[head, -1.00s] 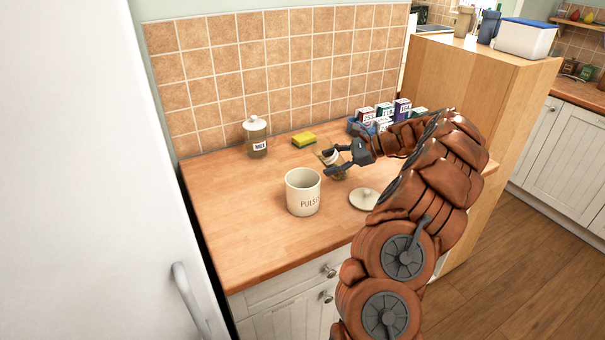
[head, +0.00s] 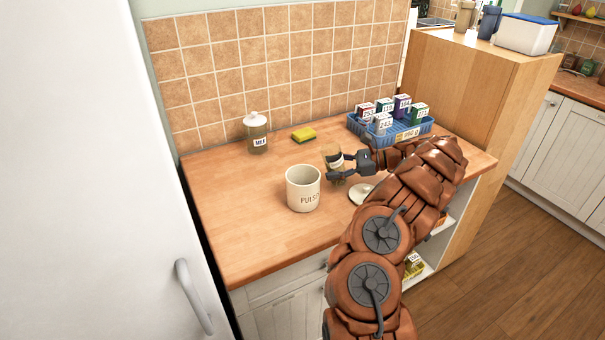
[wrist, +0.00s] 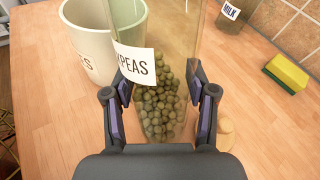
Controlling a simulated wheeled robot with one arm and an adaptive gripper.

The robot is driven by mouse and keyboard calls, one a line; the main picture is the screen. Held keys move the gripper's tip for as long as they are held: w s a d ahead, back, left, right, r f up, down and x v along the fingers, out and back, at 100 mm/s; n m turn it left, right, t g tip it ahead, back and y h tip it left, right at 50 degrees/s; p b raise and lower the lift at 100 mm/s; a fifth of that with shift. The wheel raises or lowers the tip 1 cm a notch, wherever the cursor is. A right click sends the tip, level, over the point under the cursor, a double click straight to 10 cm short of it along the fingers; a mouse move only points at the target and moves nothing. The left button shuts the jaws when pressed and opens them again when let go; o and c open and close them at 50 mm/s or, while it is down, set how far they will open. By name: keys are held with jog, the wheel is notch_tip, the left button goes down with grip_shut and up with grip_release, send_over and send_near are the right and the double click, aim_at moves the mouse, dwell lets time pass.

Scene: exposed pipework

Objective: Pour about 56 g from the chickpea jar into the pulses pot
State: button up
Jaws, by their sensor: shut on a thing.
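My gripper (head: 348,168) is shut on the chickpea jar (head: 330,157), a clear jar with a white label ending in "PEAS". In the wrist view the jar (wrist: 160,105) stands between my two fingers, with greenish round chickpeas in it; its top is out of that view. In the head view it looks near upright, just behind and right of the pulses pot; I cannot tell whether it touches the counter. The pulses pot (head: 302,190) is cream, open-topped and upright; it also shows at upper left in the wrist view (wrist: 88,50). Its inside bottom is hidden.
A pale lid (head: 361,194) lies right of the pot, partly hidden by my arm. A lidded milk jar (head: 256,135) and a yellow-green sponge (head: 304,134) stand behind. A blue basket (head: 412,134) of small boxes is back right. The counter's left side is clear.

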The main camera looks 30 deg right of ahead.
jog(key=shift+d+m+t+y, duration=0.3)
jog(key=shift+m+y, duration=0.1)
jog(key=shift+y, duration=0.3)
jog(key=shift+d+r+m+t+y, duration=0.15)
jog(key=shift+r+m+t+y, duration=0.35)
jog(key=shift+r+m+y, duration=0.15)
